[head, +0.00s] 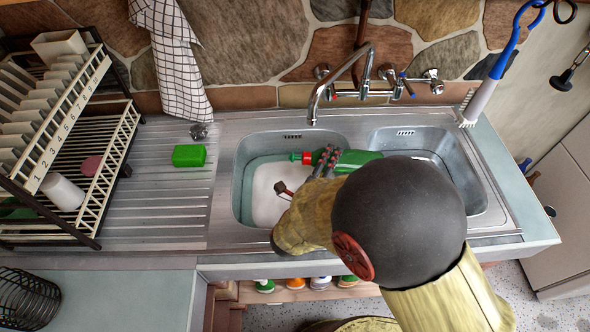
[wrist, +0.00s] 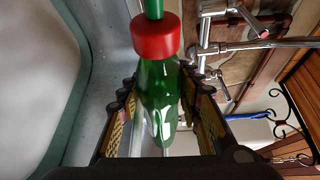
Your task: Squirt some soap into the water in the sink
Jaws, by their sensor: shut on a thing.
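A green soap bottle (head: 357,160) with a red cap lies tilted near horizontal above the sink, its nozzle pointing left over the left basin. My gripper (head: 325,163) is shut around the bottle; in the wrist view the bottle (wrist: 158,95) sits between both fingers (wrist: 158,108), red collar beyond them. The left basin of the sink (head: 245,190) holds water with a pale object or whitish patch below the nozzle; I cannot tell which. My arm hides part of both basins and the bottle's lower side.
The faucet (head: 316,98) arches over the left basin behind the bottle. A green sponge (head: 189,155) lies on the drainboard (head: 160,200). A dish rack (head: 85,120) stands at left. A brush (head: 483,98) stands at the right edge. Several bottles stand on a shelf below the counter.

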